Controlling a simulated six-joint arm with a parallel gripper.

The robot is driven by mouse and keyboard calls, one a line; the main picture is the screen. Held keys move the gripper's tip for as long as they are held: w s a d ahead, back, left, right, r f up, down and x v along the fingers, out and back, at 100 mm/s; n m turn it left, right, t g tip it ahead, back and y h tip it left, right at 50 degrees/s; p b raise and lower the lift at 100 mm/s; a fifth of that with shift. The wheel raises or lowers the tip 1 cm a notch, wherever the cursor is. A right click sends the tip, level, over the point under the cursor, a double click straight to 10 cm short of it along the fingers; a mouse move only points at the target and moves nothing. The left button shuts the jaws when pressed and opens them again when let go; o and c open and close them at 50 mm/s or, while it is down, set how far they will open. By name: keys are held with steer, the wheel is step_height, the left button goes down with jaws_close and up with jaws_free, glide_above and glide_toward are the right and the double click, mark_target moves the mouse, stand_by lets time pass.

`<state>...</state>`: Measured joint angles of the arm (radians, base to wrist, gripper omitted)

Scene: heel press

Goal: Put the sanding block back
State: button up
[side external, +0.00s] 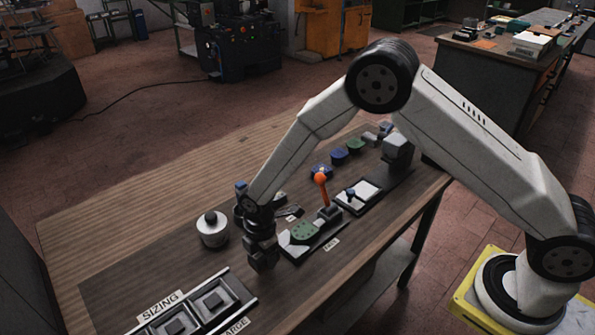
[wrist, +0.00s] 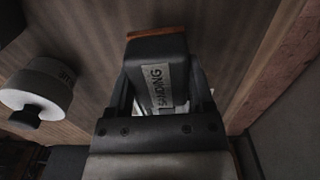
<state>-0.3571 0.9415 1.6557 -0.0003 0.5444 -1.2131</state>
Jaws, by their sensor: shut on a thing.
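My gripper (wrist: 160,95) is shut on a dark block (wrist: 157,60) with a label reading "SANDING" and a thin orange-brown edge at its far end. In the side view my gripper (side external: 261,258) points down over the dark mat, between the lidded pot and the green part. The block is hard to tell from the dark fingers there. A tray (side external: 243,286) labelled "SIZING" at the front left holds dark square blocks in its compartments. Whether the held block touches the table cannot be told.
A white lidded pot (side external: 212,232) stands left of my gripper and shows in the wrist view (wrist: 38,88). To the right are a green part (side external: 305,232), an orange-knobbed lever (side external: 321,181) and a white pad (side external: 358,196). The wooden table's left side (side external: 75,225) is clear.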

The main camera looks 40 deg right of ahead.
mark_target(263, 262)
steer(key=shift+w+a+f, duration=0.1)
steer(key=shift+w+f, duration=0.2)
steer(key=shift+f, duration=1.5)
steer(key=shift+f, duration=0.15)
steer(key=o, duration=1.1)
steer(key=shift+r, duration=6.15)
